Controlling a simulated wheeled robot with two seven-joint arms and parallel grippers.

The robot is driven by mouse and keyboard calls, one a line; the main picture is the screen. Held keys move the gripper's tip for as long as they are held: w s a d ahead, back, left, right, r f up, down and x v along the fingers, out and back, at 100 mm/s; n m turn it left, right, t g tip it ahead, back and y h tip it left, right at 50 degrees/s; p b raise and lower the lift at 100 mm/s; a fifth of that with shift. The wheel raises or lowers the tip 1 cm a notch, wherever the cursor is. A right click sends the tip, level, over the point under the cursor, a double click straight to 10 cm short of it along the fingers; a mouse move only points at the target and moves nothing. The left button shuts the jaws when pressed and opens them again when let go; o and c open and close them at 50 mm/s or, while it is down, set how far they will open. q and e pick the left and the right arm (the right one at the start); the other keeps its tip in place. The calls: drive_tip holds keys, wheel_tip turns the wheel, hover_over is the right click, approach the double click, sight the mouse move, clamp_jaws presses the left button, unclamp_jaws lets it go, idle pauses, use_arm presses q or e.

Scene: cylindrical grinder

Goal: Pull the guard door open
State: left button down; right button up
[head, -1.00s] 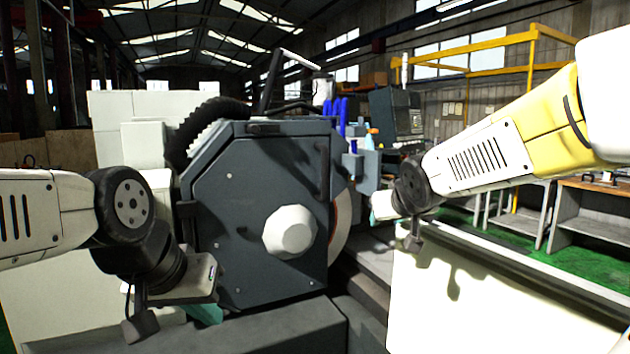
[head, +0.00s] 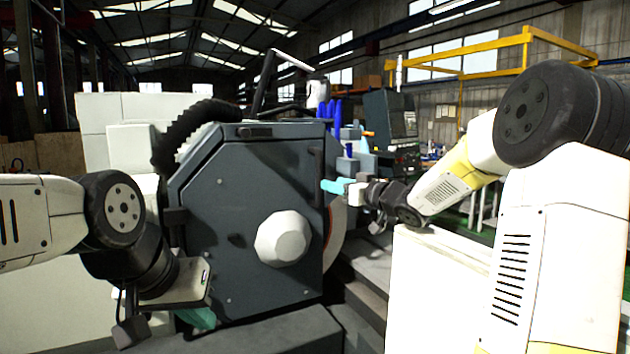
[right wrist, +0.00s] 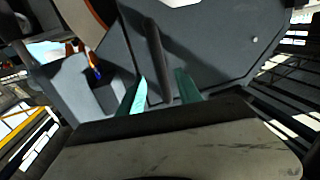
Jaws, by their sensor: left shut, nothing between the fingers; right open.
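The guard door (head: 245,190) is a dark grey octagonal panel with a pale knob (head: 284,238) on its face. It looks closed over the wheel. Its dark vertical bar handle (head: 318,176) is near the door's right edge. My right gripper (head: 328,185) is open at the handle. In the right wrist view, the handle (right wrist: 154,50) rises between the two teal fingers of my right gripper (right wrist: 160,76), with gaps visible beside it. Contact cannot be told. My left gripper (head: 198,319) is shut and empty, low in front of the door's lower left corner.
The grinding wheel (head: 338,232) shows behind the door's right edge. Blue nozzles (head: 331,108) and a control panel (head: 390,115) stand behind. A white machine cover (head: 420,290) lies below my right arm. A dark ledge (head: 270,330) runs under the door.

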hover_over(319, 203)
drive_tip(key=w, duration=0.1)
drive_tip(key=shift+w, duration=0.1)
drive_tip(key=shift+d, duration=0.1)
clamp_jaws()
idle(1.5)
